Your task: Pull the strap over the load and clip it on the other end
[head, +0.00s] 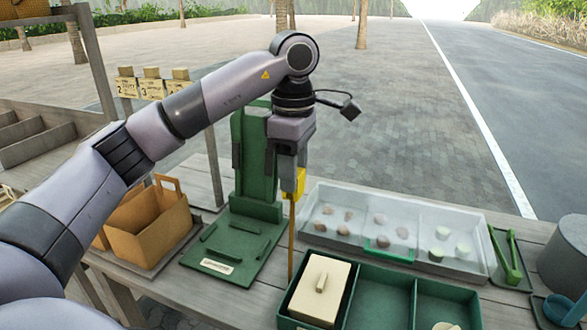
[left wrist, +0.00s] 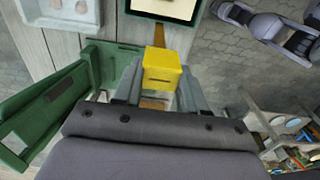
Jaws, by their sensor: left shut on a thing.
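My left gripper (head: 293,170) is shut on a yellow clip (head: 300,183), with its fingers pointing down. The clip also shows between the fingers in the left wrist view (left wrist: 161,70). A narrow brown strap (head: 291,240) hangs almost straight from the clip to the far left edge of a green crate (head: 283,322). A cream block with a small raised handle, the load (head: 318,290), sits in the crate's left compartment. The strap runs beside the load, not across it. No second clip or catch can be made out. My right gripper (left wrist: 234,13) shows small and unclear in the left wrist view.
Beyond the crate lies a clear-lidded tray (head: 455,220) with stones and pale pieces. A green stand (head: 257,180) rises behind the gripper. A cardboard carrier (head: 148,215) is at left. Green tongs (head: 508,258) and a grey pot (head: 565,255) are at right.

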